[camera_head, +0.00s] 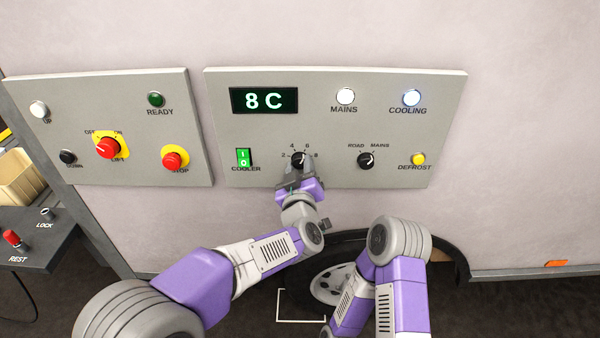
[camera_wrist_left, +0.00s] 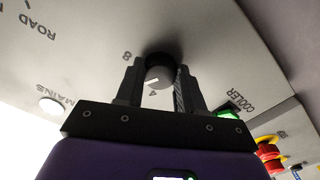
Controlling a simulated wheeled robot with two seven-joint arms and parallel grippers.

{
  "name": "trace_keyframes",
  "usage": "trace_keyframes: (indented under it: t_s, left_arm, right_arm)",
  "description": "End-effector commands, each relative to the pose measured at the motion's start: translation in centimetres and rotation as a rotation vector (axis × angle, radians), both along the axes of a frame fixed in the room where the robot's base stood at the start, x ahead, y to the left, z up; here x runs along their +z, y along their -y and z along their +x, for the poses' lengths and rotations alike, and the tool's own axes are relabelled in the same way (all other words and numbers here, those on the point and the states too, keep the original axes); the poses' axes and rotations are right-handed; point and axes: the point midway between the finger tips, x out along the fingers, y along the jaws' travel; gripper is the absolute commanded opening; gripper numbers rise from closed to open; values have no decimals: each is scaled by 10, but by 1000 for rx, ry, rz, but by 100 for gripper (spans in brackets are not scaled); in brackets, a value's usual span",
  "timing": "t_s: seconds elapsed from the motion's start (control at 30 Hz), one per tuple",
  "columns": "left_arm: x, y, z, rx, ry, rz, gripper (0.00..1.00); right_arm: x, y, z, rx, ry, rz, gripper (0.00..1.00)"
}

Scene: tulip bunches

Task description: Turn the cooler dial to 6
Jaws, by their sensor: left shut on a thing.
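The cooler dial (camera_head: 298,158) is a black knob with a white pointer mark, set in a scale of 2, 4, 6 and 8 on the grey panel (camera_head: 225,110). My left gripper (camera_head: 297,168) is shut on it from below. In the left wrist view the dial (camera_wrist_left: 160,71) sits between the two fingers of my left gripper (camera_wrist_left: 160,84). The pointer faces the upper part of the scale, in the 4 to 6 region; the exact number is unclear. A finger hides the 6 in the wrist view. My right gripper is out of view.
The display (camera_head: 263,100) reads 8 C. A green cooler switch (camera_head: 244,157) is left of the dial, a road/mains knob (camera_head: 366,161) right. The left panel (camera_head: 130,100) carries a red lift knob (camera_head: 107,148) and red stop button (camera_head: 172,160). A wheel (camera_head: 333,284) is below.

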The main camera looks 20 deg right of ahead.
Motion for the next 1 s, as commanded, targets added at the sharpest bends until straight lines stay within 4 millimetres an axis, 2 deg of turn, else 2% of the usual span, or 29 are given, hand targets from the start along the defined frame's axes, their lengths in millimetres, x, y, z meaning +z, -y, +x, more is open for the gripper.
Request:
trace_keyframes:
  t_s: [0.67,0.7,0.83,1.0]
  left_arm:
    - [0,1,0,-1,-18,-56,7]
    - [0,1,0,-1,-18,-56,44]
    - [0,0,0,-1,-18,-56,63]
    - [0,0,0,0,-17,-56,63]
  right_arm:
    - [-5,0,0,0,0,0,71]
    - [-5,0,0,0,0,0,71]
    - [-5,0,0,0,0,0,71]
    - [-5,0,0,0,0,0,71]
